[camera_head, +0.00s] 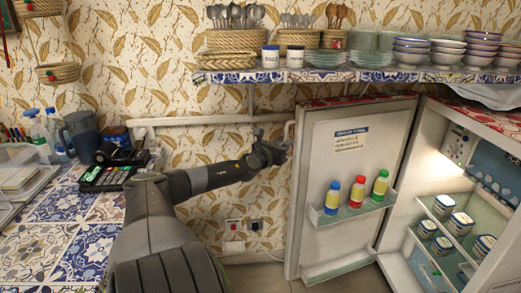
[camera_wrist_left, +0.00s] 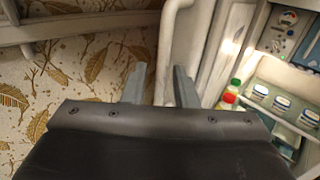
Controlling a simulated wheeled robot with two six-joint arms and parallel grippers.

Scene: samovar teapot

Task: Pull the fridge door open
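The fridge door (camera_head: 345,180) stands wide open in the head view, swung out to the left of the lit fridge interior (camera_head: 460,215). Its inner side faces me. A pale handle (camera_head: 289,130) shows at the door's left edge, and as a curved white bar in the left wrist view (camera_wrist_left: 168,50). My left gripper (camera_head: 274,145) is at this handle. In the left wrist view its two fingers (camera_wrist_left: 159,85) are apart, with the bar showing in the gap between them. Whether they touch it I cannot tell. My right gripper is out of view.
Several bottles (camera_head: 357,191) stand on the door shelf, and several jars (camera_head: 443,206) are inside the fridge. A wall shelf (camera_head: 340,76) with bowls, baskets and cutlery runs above. A tiled counter (camera_head: 45,235) with a jug (camera_head: 80,135) and containers is at left.

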